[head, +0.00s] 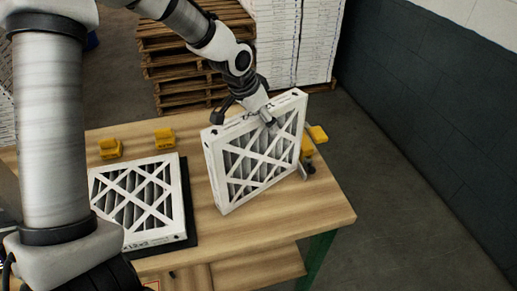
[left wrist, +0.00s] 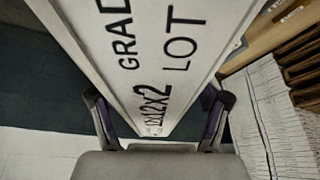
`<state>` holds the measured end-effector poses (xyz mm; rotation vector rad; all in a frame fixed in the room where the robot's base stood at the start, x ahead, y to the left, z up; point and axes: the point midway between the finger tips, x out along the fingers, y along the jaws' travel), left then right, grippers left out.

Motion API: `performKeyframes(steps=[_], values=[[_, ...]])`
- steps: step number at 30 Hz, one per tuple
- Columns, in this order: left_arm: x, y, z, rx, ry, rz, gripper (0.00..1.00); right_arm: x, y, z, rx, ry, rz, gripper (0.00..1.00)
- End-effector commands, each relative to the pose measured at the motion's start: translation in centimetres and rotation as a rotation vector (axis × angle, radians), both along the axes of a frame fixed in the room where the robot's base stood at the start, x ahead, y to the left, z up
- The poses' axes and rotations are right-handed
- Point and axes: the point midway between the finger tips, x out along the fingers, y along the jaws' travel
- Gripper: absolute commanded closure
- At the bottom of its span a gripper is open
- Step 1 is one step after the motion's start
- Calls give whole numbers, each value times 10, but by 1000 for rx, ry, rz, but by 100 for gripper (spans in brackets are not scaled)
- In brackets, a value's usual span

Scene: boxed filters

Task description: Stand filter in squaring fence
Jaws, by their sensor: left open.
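A white-framed filter (head: 256,163) with a pleated grey face and white cross lattice stands on edge at the right of the table, its lower edge at or near the tabletop. My left gripper (head: 270,117) is at its top edge, with the jaws open and one finger on each side of the frame. The left wrist view shows the printed filter edge (left wrist: 155,60) between the two fingers (left wrist: 158,118). The squaring fence seems to be the yellow and grey fittings (head: 307,149) behind the filter's right end, mostly hidden. Contact with the fence is unclear. My right gripper is not in view.
Another filter (head: 140,203) lies flat on a black mat (head: 190,210) at the left. Two yellow blocks (head: 110,148) (head: 165,137) sit behind it. Bare wooden tabletop (head: 285,220) lies in front of the standing filter. Pallets (head: 180,60) and white stacks (head: 300,40) stand beyond the table.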

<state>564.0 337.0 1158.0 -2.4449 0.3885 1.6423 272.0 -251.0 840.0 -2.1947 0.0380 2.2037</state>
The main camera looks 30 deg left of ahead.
Motion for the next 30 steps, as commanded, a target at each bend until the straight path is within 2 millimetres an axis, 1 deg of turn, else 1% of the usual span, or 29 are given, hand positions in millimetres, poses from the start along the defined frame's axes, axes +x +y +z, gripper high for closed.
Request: performKeyframes(steps=[25,26,27,29,30], values=[[0,0,-5,0,0,0,24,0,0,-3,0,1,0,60],[0,0,-5,0,0,0,31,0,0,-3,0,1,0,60],[0,0,-5,0,0,0,45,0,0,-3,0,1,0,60],[0,0,-5,0,0,0,66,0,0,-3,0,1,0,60],[0,0,-5,0,0,0,81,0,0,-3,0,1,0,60]])
